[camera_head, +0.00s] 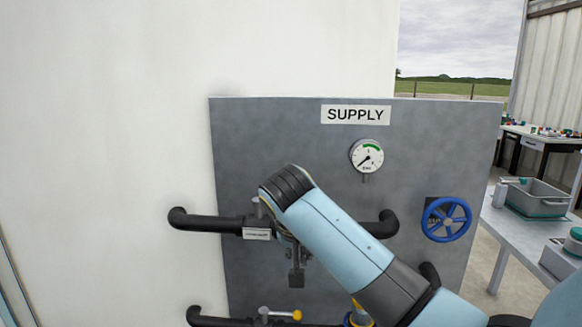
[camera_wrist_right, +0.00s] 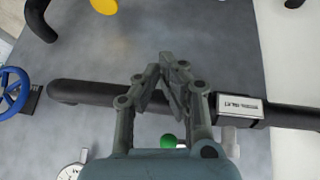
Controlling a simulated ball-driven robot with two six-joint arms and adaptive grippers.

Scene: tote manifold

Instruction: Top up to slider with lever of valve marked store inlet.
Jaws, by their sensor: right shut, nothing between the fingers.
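A label plate (camera_head: 257,234) sits on the upper black pipe (camera_head: 215,223); its text is too small to read surely. In the right wrist view the label (camera_wrist_right: 239,107) is near the pipe's right part. A green knob (camera_wrist_right: 168,141) shows beside that pipe, partly hidden behind my gripper; I cannot tell if it is a lever's end. My right gripper (camera_head: 296,278) hangs in front of the panel below the upper pipe. In the wrist view the gripper (camera_wrist_right: 160,76) is shut and empty, its fingers in front of the pipe. My forearm hides the pipe's middle. I cannot make out a slider.
The grey panel (camera_head: 430,130) marked SUPPLY (camera_head: 356,114) carries a dial gauge (camera_head: 367,156) and a blue handwheel (camera_head: 447,219). A yellow-ended lever (camera_head: 285,314) is on the lower pipe. A table with a grey crate (camera_head: 540,197) stands at the right.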

